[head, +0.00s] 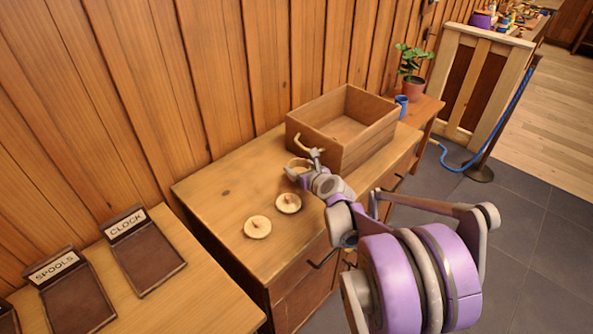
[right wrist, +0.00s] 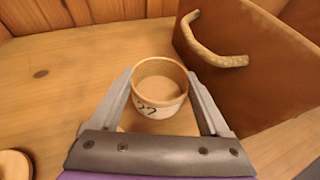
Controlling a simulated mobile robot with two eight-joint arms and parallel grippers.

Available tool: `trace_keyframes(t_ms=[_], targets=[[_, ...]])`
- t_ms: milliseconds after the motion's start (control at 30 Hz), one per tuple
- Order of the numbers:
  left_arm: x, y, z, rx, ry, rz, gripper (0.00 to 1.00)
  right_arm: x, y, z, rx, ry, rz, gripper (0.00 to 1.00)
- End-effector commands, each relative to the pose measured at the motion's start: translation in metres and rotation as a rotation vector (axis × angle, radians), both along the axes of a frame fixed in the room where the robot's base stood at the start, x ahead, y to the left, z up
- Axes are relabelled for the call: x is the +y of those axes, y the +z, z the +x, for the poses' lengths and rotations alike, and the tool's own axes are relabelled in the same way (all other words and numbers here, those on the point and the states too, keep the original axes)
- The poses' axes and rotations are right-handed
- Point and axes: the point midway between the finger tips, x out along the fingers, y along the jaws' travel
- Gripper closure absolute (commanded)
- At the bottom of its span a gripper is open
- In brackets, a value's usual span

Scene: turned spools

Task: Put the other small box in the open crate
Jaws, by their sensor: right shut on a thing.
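The open crate (head: 372,153) is a wooden box without a lid on the cabinet top, with a curved handle on its near-left side; it also shows in the right wrist view (right wrist: 250,75). The part of its floor in sight is bare. A small round box (right wrist: 160,92), pale, open-topped and with dark marks on its side, sits upright between the fingers of my right gripper (right wrist: 160,100). The gripper is shut on it, left of the crate. In the head view the small box (head: 297,164) is partly hidden by my right gripper (head: 306,171). My left gripper is out of view.
Two round lids with knobs, one nearer (head: 257,227) and one farther (head: 288,203), lie on the cabinet top (head: 225,190). A blue cup (head: 402,104) and a potted plant (head: 413,85) stand beyond the crate. Trays labelled CLOCK (head: 147,258) and SPOOLS (head: 78,300) lie at left.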

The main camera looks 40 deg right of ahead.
Motion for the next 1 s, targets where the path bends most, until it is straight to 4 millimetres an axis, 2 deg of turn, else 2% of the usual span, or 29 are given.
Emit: trace_keyframes(t_ms=[100,333,533,933,967,1000], targets=[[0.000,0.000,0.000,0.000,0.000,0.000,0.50,-0.005,0.000,0.015,-0.001,0.000,0.001,0.72],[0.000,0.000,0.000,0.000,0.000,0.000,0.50,-0.009,-0.001,0.030,0.000,0.001,0.000,0.72],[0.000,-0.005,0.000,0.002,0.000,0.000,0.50,-0.009,-0.034,0.028,0.000,0.001,0.001,0.72],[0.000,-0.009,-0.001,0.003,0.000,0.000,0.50,-0.009,-0.040,0.028,0.000,0.000,0.001,0.72],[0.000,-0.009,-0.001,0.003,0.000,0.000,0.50,-0.009,-0.039,0.028,0.000,0.000,0.000,0.17],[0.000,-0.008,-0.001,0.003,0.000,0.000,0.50,-0.009,-0.039,0.028,0.000,0.000,0.000,0.09]])
